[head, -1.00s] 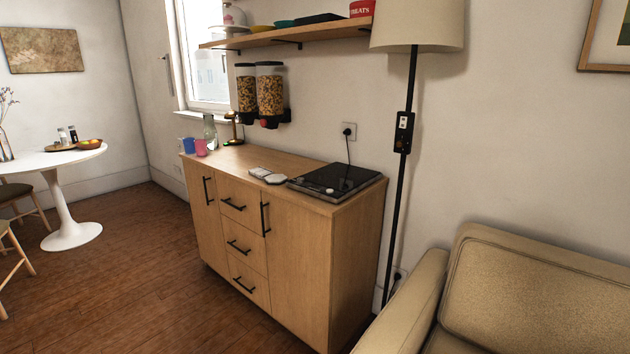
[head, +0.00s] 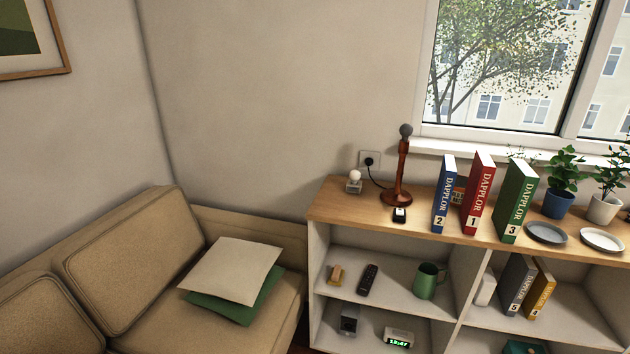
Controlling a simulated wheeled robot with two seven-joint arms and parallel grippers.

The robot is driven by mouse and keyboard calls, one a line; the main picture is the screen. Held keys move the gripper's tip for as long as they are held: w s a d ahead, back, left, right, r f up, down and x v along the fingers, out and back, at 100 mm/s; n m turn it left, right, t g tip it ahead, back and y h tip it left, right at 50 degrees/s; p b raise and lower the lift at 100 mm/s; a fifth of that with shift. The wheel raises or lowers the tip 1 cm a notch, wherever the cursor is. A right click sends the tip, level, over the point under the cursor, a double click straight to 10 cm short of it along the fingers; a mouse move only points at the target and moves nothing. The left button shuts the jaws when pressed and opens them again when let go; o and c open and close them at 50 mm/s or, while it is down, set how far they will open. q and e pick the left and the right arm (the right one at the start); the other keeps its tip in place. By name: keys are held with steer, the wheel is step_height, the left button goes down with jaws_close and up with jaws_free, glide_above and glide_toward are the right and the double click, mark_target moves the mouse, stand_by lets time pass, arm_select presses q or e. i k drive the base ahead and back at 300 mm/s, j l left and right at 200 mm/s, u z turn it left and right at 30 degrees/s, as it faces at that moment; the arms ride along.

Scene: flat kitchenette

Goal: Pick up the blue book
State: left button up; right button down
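The blue book (head: 445,194) stands upright on the wooden top of a low shelf unit, its spine marked "DAPPLOR" and 2. A red book (head: 478,192) marked 1 stands just to its right, and a green book (head: 517,201) marked 3 stands further right. A brown lamp-like stand (head: 402,170) is to its left. Neither of my grippers is in the head view.
The shelf unit (head: 335,204) has open compartments holding a green mug (head: 429,281), a remote (head: 369,280) and more books. Plates (head: 546,233) and potted plants (head: 563,180) stand right of the books. A beige sofa (head: 130,240) fills the left.

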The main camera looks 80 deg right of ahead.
mark_target(448, 175)
steer(key=z, duration=3.5)
